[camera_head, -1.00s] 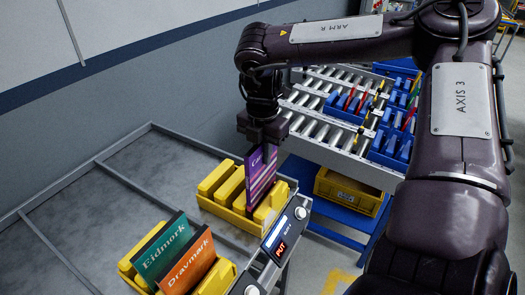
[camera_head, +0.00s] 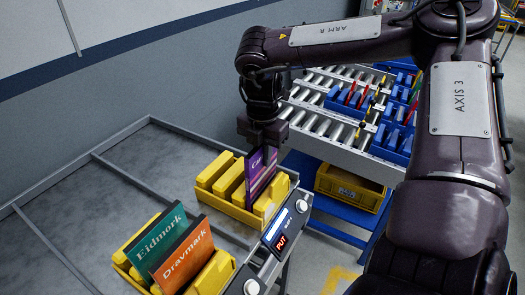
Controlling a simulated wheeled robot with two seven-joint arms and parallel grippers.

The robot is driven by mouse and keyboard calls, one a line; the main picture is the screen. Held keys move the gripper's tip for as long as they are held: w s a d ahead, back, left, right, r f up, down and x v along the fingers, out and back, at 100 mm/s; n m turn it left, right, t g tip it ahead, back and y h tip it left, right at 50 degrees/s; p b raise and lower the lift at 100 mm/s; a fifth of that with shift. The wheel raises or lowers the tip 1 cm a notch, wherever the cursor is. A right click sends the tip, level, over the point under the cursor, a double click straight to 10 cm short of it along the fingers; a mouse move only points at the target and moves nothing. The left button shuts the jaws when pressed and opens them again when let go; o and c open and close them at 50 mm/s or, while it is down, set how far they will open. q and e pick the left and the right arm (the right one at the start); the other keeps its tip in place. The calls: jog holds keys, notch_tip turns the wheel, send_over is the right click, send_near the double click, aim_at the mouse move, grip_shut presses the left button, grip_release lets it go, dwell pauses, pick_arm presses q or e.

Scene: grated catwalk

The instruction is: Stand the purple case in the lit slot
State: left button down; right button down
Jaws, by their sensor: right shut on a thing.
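The purple case (camera_head: 259,176) stands upright in a slot of the far yellow rack (camera_head: 238,212), between yellow dividers, with its lower part hidden by the rack. My right gripper (camera_head: 264,148) is above it, shut on its top edge. A display unit (camera_head: 288,222) on the table edge in front of this rack is lit and reads "PUT" in red. My left gripper is not in view.
A nearer yellow rack (camera_head: 213,272) holds a green case (camera_head: 160,241) and an orange case (camera_head: 188,257). A roller conveyor (camera_head: 318,122) with blue racks (camera_head: 392,143) is behind, with a yellow bin (camera_head: 349,188) below. The grey tabletop (camera_head: 90,225) is clear at left.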

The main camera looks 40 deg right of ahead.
jog(key=shift+f+b, duration=0.95)
jog(key=shift+f, duration=0.3)
jog(key=c, duration=1)
grip_release()
jog(key=shift+o, duration=0.2)
jog(key=shift+r, duration=0.15)
jog(key=shift+r+p, duration=2.85)
jog(key=shift+r, duration=1.05)
jog(key=shift+f, duration=0.1)
